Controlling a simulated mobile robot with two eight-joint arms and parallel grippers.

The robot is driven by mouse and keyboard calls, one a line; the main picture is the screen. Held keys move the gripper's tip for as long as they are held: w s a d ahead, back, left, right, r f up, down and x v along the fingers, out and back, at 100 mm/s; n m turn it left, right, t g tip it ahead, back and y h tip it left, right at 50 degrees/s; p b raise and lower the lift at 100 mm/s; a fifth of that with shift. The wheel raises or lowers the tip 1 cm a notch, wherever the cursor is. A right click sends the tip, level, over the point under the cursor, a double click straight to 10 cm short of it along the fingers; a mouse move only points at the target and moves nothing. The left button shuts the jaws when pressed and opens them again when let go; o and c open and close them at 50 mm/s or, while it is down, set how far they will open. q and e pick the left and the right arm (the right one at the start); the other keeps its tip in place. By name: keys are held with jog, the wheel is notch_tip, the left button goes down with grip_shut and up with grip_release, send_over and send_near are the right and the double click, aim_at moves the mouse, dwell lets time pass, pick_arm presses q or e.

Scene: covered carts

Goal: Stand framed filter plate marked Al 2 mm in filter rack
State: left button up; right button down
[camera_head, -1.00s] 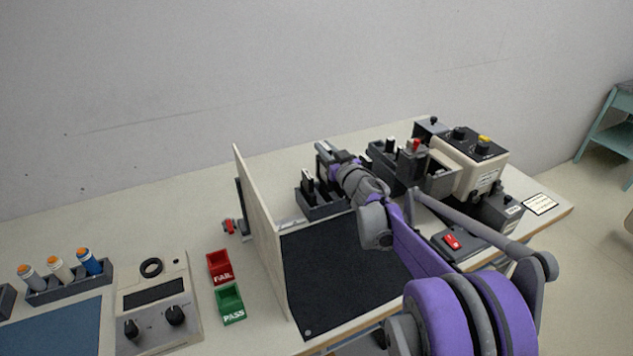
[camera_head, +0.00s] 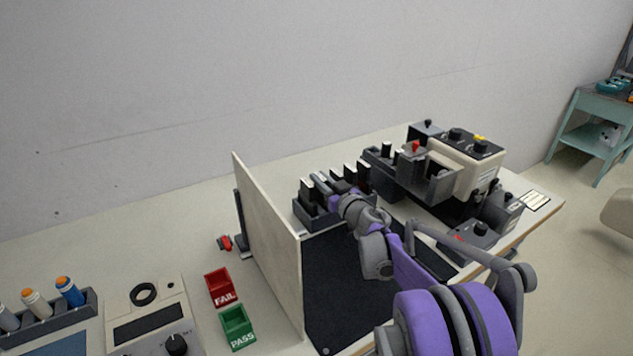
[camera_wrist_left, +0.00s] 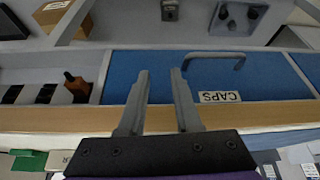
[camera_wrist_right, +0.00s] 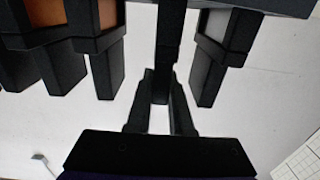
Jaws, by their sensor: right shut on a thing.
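The dark filter rack (camera_head: 316,219) stands behind the black mat, with several black plate handles above it. My right gripper (camera_head: 322,186) is over this row in the head view. In the right wrist view my right gripper (camera_wrist_right: 160,85) is shut on the black handle of a framed plate (camera_wrist_right: 171,35). A copper-coloured framed plate (camera_wrist_right: 30,28) is to its left and a grey framed plate (camera_wrist_right: 209,24) to its right. No marking is readable, and how deep the held plate sits is hidden. My left gripper (camera_wrist_left: 160,78) is open and empty.
An upright pale panel (camera_head: 266,240) stands just left of the rack. A beige instrument (camera_head: 465,160) is to the right. Red FAIL (camera_head: 221,287) and green PASS (camera_head: 238,327) bins are left of the panel.

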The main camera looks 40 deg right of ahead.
jog(key=shift+s+d, duration=0.2)
jog(key=shift+d, duration=0.05)
jog(key=shift+f, duration=0.2)
jog(key=c, duration=0.8)
grip_release()
jog(key=shift+a, duration=0.1)
jog(key=shift+r, duration=0.2)
jog(key=shift+s+r, duration=0.1)
jog(key=s, duration=0.4)
jog(key=s+a, duration=0.1)
jog(key=s, duration=0.6)
jog(key=shift+s+a+b, duration=0.15)
jog(key=shift+s+b, duration=0.15)
jog(key=shift+s, duration=0.05)
